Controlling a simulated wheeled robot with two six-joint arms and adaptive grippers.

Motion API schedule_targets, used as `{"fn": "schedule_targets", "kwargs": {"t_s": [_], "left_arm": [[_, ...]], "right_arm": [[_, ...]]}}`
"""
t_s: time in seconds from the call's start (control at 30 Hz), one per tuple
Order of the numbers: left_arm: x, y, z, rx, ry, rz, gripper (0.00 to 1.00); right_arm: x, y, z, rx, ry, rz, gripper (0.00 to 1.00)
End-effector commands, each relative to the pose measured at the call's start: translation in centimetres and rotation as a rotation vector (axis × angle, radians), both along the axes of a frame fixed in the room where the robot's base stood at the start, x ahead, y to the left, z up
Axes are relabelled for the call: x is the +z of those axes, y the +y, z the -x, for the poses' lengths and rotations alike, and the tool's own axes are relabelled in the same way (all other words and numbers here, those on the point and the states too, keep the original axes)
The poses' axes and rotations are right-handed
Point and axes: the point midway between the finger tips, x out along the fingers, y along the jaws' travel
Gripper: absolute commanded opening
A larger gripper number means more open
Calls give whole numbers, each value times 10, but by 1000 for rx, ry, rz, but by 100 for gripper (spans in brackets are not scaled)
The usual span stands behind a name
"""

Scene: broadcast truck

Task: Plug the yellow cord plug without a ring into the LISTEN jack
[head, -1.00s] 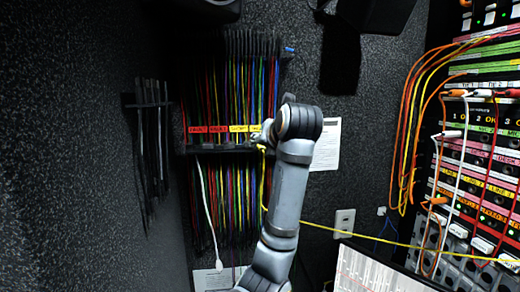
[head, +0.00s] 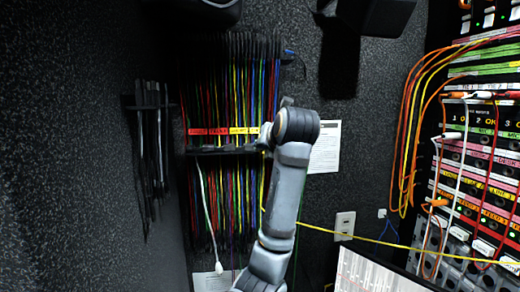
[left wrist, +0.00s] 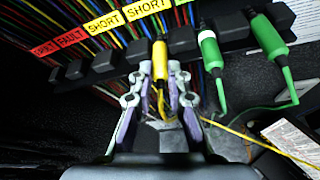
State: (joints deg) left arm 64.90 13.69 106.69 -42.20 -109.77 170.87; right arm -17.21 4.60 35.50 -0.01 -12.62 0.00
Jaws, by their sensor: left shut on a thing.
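In the left wrist view, the yellow plug (left wrist: 160,62) stands upright at the front of the black cord rack (left wrist: 108,62). No ring shows on its visible part. My left gripper (left wrist: 158,82) is shut on it, one finger on each side. Whether the plug still sits in a rack slot cannot be told. Its yellow cord (head: 385,242) runs right across the head view towards the jack panel (head: 480,160). In the head view my left gripper is at the rack's right end, mostly hidden behind my wrist. I cannot make out a LISTEN label. My right gripper is not in view.
Beside the yellow plug hang a green plug with a white ring (left wrist: 208,45) and a plain green plug (left wrist: 268,38). A white plug (head: 219,268) hangs below the rack. Orange cords (head: 405,130) loop left of the panel. A sloping console (head: 375,275) stands in front.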

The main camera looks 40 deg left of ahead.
Motion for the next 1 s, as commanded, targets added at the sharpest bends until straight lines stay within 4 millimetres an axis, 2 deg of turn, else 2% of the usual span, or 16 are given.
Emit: {"fn": "schedule_targets", "kwargs": {"t_s": [0.33,0.8,1.0], "left_arm": [[2,0,0,0,0,0,0],[23,0,0,0,-1,0,0],[25,0,0,0,0,0,0]], "right_arm": [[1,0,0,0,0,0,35],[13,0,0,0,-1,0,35],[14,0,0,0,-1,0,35]]}}
